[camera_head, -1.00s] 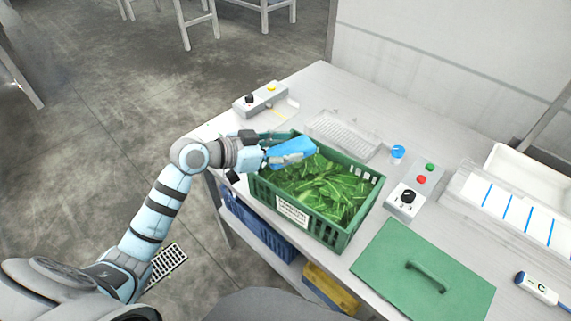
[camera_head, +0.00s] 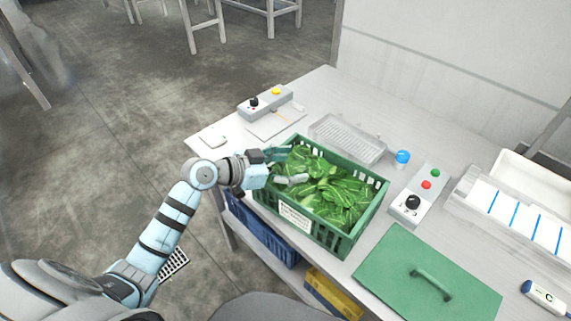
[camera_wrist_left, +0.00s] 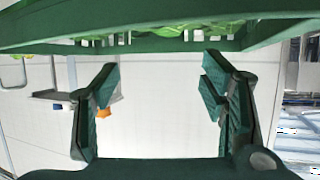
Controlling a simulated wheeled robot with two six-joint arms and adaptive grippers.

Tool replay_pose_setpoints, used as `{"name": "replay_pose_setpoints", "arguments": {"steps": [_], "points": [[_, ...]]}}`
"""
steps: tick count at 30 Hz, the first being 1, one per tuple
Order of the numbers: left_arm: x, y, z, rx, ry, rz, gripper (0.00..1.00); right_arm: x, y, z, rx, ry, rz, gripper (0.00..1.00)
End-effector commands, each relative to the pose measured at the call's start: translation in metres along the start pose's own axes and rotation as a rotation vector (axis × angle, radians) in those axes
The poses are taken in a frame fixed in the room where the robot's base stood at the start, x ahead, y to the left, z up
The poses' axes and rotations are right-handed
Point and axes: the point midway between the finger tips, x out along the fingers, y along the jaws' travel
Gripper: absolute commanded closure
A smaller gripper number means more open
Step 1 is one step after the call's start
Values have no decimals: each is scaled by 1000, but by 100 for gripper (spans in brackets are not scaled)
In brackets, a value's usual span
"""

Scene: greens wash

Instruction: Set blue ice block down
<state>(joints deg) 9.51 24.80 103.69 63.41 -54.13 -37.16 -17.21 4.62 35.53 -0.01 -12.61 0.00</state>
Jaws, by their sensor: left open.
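My left gripper (camera_head: 283,167) is open, with its fingers over the left end of the green crate (camera_head: 347,238). The crate stands on the table and is filled with leafy greens (camera_head: 335,192). In the left wrist view the fingers of my left gripper (camera_wrist_left: 160,100) are spread apart with nothing between them. The crate wall (camera_wrist_left: 180,40) crosses the top of that view, with some greens above it. The blue ice block does not show in either view now. My right gripper is not in view.
A green lid (camera_head: 395,285) lies right of the crate. A wire tray (camera_head: 347,140), a blue-capped item (camera_head: 402,157) and control boxes (camera_head: 265,103) stand behind it. A blue crate (camera_head: 262,238) and a yellow bin (camera_head: 330,296) sit below the tabletop.

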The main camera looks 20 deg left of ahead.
Motion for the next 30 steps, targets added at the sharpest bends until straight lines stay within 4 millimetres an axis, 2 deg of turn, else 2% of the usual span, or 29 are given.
{"name": "replay_pose_setpoints", "arguments": {"steps": [2,5,12,15,21,30], "points": [[-4,-1,-2,2,-1,-1,35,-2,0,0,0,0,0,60],[-21,-2,0,5,-4,-4,35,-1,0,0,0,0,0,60],[-86,0,2,7,-11,0,35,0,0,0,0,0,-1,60],[-105,0,1,5,-9,3,35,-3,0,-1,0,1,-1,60],[-120,0,-2,0,-3,1,35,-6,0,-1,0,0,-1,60],[-121,-1,-1,-2,0,-5,35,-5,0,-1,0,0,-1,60]]}}
